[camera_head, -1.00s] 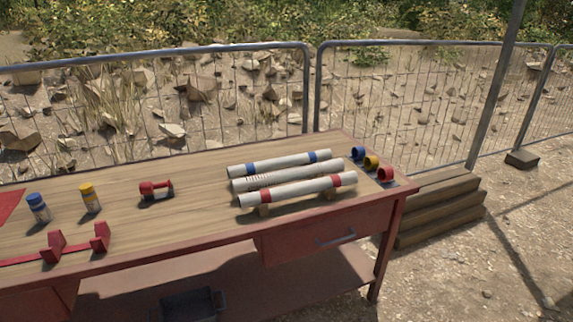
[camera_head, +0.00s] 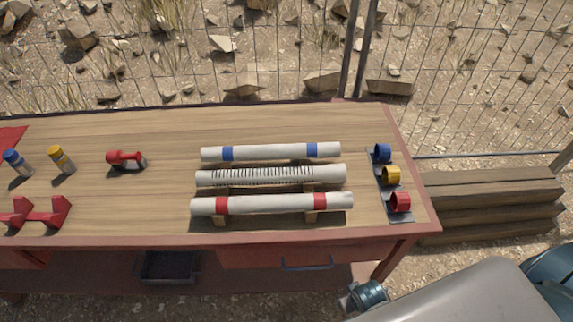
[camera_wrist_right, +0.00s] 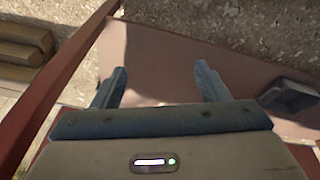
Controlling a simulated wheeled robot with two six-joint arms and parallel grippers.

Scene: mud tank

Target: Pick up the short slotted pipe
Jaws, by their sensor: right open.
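The slotted pipe (camera_head: 270,175) is pale grey with a row of dark slots. It lies level on a wooden rack between a blue-banded pipe (camera_head: 270,152) behind and a red-banded pipe (camera_head: 268,204) in front. All three look alike in length. My right gripper (camera_wrist_right: 160,76) shows in the right wrist view, open, with nothing between its fingers. That view looks past the table edge towards the lower shelf, and no pipe shows in it. In the head view part of my arm is at the lower right, clear of the pipes. My left gripper is not in view.
Blue, yellow and red rings (camera_head: 391,176) stand right of the pipes. A red tool (camera_head: 126,159), two capped bottles (camera_head: 61,160) and a red bracket (camera_head: 40,213) are at left. Wooden steps (camera_head: 490,205) stand right of the table (camera_head: 160,215). A dark bin (camera_wrist_right: 290,97) sits below.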

